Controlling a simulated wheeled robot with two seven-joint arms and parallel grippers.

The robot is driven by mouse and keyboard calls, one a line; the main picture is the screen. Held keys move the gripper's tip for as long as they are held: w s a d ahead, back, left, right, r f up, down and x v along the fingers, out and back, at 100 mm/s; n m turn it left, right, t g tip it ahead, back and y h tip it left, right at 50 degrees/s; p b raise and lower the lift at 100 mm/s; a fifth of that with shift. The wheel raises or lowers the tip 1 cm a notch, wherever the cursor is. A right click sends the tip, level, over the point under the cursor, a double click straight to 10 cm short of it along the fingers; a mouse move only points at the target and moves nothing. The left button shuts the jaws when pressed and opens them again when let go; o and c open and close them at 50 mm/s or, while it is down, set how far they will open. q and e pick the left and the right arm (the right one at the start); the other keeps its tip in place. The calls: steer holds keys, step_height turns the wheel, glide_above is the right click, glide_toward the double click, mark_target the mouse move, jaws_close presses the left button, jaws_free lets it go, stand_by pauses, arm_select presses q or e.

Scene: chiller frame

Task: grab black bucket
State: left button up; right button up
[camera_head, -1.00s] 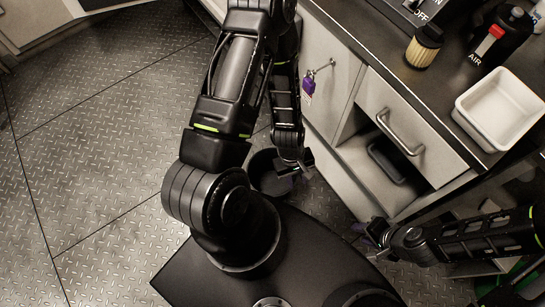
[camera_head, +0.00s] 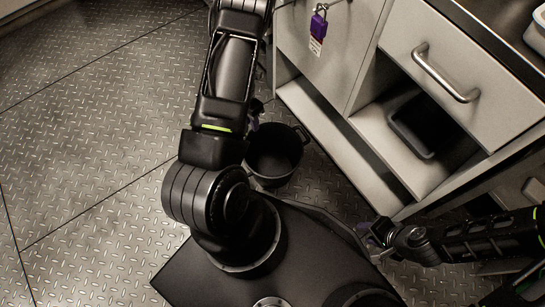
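The black bucket (camera_head: 276,158) stands upright on the metal floor, in front of the cabinet and just right of my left arm's base. Its open top faces up and it looks empty. My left gripper (camera_head: 256,112) is at the bucket's far left side, close to the rim. It is mostly hidden behind my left arm, so its fingers and any contact cannot be made out. My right gripper (camera_head: 374,235) is low at the right, apart from the bucket, near the cabinet's bottom edge. It is small and dark, and its opening is unclear.
The grey cabinet (camera_head: 330,110) stands behind and right of the bucket, with a purple padlock (camera_head: 318,27) on its door. A drawer with a metal handle (camera_head: 445,75) is above an open shelf holding a dark bin (camera_head: 424,127). The diamond-plate floor (camera_head: 90,120) at left is clear.

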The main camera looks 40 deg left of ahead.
mark_target(253, 133)
arm_select(q)
steer(key=shift+d+f+b, duration=0.15)
steer(key=shift+f+b, duration=0.3)
steer(key=shift+f, duration=0.9)
step_height(253, 133, down, 4)
steer(key=shift+s+d+f+b, duration=0.1)
steer(key=shift+s+f+b, duration=0.05)
steer(key=shift+b, duration=1.1)
steer(key=shift+f, duration=0.5)
steer(key=shift+d+r, duration=0.1)
jaws_close()
